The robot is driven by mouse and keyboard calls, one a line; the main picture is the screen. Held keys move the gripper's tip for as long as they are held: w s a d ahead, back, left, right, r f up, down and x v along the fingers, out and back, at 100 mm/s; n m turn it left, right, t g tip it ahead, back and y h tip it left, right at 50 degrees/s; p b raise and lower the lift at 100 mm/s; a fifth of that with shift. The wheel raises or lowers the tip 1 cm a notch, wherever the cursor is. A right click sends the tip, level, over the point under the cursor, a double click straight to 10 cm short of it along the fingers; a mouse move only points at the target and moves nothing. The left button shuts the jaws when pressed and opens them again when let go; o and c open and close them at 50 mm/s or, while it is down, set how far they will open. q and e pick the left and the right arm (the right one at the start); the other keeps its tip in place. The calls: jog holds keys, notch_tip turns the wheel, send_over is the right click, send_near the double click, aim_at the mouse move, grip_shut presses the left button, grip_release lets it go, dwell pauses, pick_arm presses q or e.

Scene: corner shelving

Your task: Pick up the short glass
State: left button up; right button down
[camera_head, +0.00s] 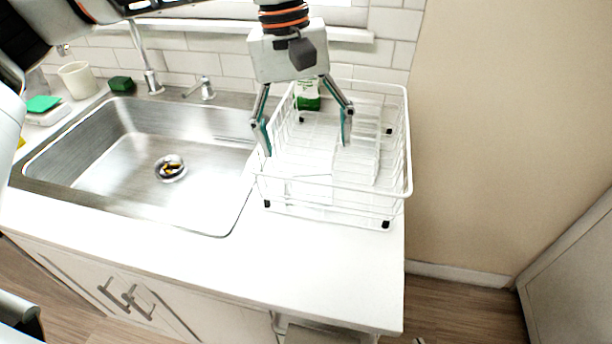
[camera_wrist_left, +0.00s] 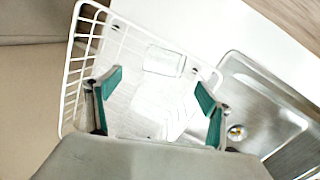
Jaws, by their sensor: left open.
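My left gripper (camera_head: 306,146) points down over the white wire dish rack (camera_head: 345,190), its teal-padded fingers spread wide and empty. A clear, glass-like shape (camera_head: 310,188) shows faintly inside the rack's front left part, below the fingers; its outline is hard to make out. In the left wrist view, a clear short glass (camera_wrist_left: 163,62) appears to lie in the rack, beyond the open fingers (camera_wrist_left: 160,90) and apart from them. Other pale, see-through shapes lie between the fingers, too washed out to identify. My right gripper is not seen.
The steel sink (camera_head: 110,150) lies left of the rack. A green and white bottle (camera_head: 308,97) stands at the rack's back. A white cup (camera_head: 77,80) and a dark green sponge (camera_head: 121,84) are behind the sink. A beige wall (camera_head: 480,130) bounds the right; the front counter (camera_head: 290,265) is clear.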

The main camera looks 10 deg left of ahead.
pick_arm(q)
jog(key=shift+s+d+f, duration=0.1)
jog(key=shift+s+f, duration=0.1)
jog(key=shift+f, duration=0.3)
jog(key=shift+s+f, duration=0.15)
jog(key=shift+f, duration=0.3)
jog(key=f, duration=0.4)
jog(key=shift+s+f, duration=0.2)
jog(key=shift+d+f, duration=0.1)
jog(key=shift+f, duration=0.35)
jog(key=c, duration=1.5)
jog(key=shift+r, duration=0.1)
